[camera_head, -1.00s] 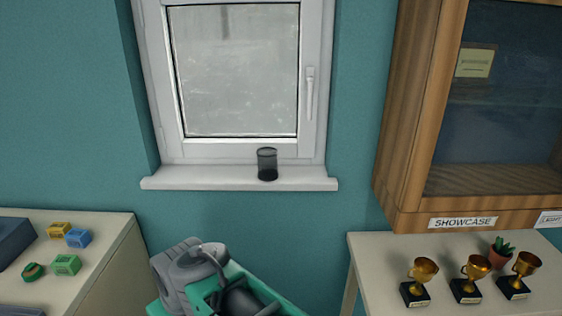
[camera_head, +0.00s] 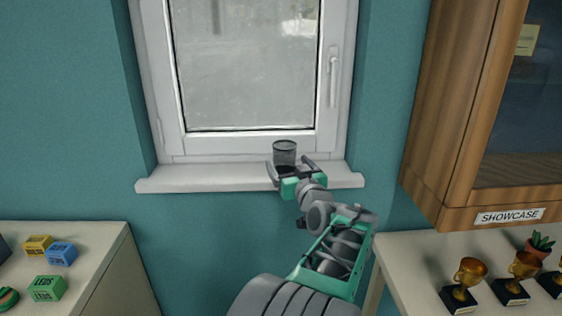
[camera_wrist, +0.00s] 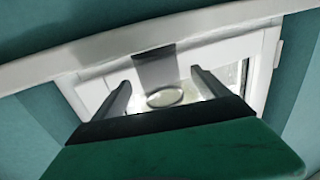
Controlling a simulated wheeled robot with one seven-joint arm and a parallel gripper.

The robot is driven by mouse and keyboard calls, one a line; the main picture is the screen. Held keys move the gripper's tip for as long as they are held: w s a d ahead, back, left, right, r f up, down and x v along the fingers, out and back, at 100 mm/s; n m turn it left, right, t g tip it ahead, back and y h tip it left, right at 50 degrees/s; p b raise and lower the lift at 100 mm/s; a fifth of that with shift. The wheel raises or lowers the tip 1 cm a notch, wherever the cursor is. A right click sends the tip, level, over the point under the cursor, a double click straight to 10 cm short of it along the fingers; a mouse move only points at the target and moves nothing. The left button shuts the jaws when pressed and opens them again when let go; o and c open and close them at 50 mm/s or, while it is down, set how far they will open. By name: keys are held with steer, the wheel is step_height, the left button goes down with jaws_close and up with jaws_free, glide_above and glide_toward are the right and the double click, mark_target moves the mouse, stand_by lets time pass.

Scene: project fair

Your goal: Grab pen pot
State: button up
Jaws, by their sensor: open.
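The pen pot (camera_head: 285,152) is a dark, see-through mesh cup standing upright on the white window sill (camera_head: 200,179). My gripper (camera_head: 290,168) is open at the sill, with its fingers reaching to either side of the pot's lower part. In the wrist view the pot's round shape (camera_wrist: 165,97) shows between the two spread fingers of my gripper (camera_wrist: 160,92). The pot's base is partly hidden behind the gripper in the head view. I cannot tell whether either finger touches it.
The window frame (camera_head: 157,90) rises right behind the sill. A wooden showcase (camera_head: 440,120) hangs at the right, above a table with trophies (camera_head: 465,285) and a potted plant (camera_head: 538,244). Another table at the left holds coloured blocks (camera_head: 48,288). The rest of the sill is clear.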

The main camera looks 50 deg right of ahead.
mark_target(284, 158)
steer(key=x, duration=0.4)
steer(key=shift+d+p, duration=0.2)
steer(key=shift+p, duration=0.15)
steer(key=shift+c, duration=0.5)
steer(key=shift+a, duration=0.1)
steer(key=c, duration=1.3)
steer(key=shift+c, duration=0.6)
steer(key=shift+r, duration=0.15)
